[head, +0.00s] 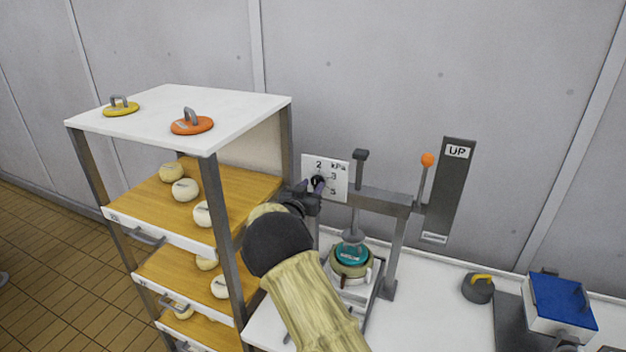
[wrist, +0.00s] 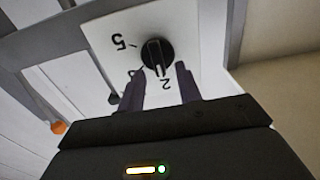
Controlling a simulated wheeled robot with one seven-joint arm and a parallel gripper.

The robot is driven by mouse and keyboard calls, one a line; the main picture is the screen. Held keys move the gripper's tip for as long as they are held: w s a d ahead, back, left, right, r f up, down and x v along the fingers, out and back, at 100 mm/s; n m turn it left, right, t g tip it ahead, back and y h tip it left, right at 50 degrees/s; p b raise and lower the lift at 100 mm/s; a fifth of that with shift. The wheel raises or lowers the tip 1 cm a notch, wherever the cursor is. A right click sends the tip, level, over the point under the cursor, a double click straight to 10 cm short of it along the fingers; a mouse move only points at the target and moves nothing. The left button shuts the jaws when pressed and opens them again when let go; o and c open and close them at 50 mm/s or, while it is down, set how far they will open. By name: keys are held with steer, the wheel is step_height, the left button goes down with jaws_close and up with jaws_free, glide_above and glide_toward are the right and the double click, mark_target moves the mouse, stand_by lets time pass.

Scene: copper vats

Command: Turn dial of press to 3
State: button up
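The press (head: 378,197) stands on the white bench, with a white dial plate (head: 338,165) marked 2, 3, 5 and kPa. The black dial (head: 318,182) is partly covered by my gripper (head: 311,193) in the head view. In the wrist view the plate is upside down, and the dial (wrist: 158,53) has a raised grip whose light mark points near the 2. The 3 is partly hidden by a finger. My gripper (wrist: 160,72) is open, its fingers apart at either side of the dial's near edge. I cannot tell whether they touch it.
A shelf rack (head: 277,107) with pale round cheeses stands close at left of my arm. The press lever has an orange knob (head: 428,159), beside an UP sign (head: 457,152). A teal-topped mould (head: 351,255) sits under the press. A blue-lidded box (head: 560,300) is at right.

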steer(key=shift+w+d, duration=0.3)
steer(key=shift+w, duration=0.35)
jaws_close()
